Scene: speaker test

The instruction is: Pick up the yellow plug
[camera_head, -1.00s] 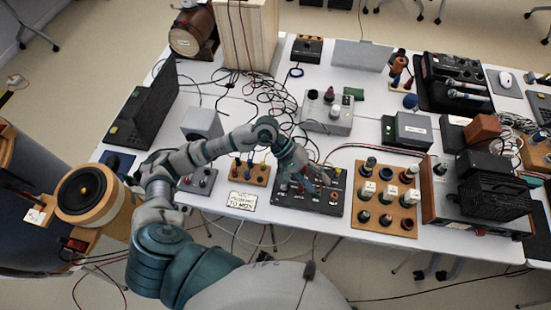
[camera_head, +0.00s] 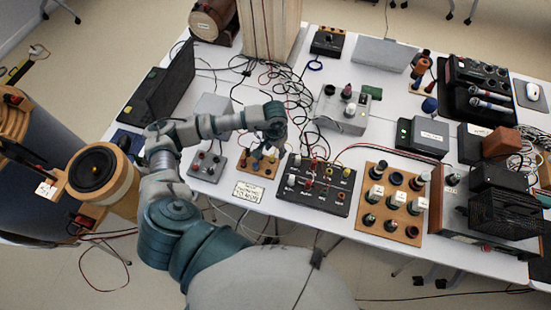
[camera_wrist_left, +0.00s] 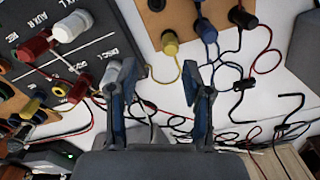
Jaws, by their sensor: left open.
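A yellow plug (camera_wrist_left: 170,42) with a thin yellow lead stands in a small wooden board (camera_wrist_left: 150,18) at the top of the left wrist view. My left gripper (camera_wrist_left: 161,75) is open and empty, with the yellow plug ahead of the gap between its fingertips and apart from them. In the head view my left gripper (camera_head: 271,138) hangs over the back right of the wooden board (camera_head: 244,171). The fingertips are small and partly hidden there.
A blue plug (camera_wrist_left: 207,31) and a black plug (camera_wrist_left: 241,17) sit beside the yellow one. A black panel (camera_head: 319,204) with several red, white and yellow plugs stands right of the board. Loose cables (camera_head: 262,78) lie behind; a sign (camera_head: 249,192) lies in front.

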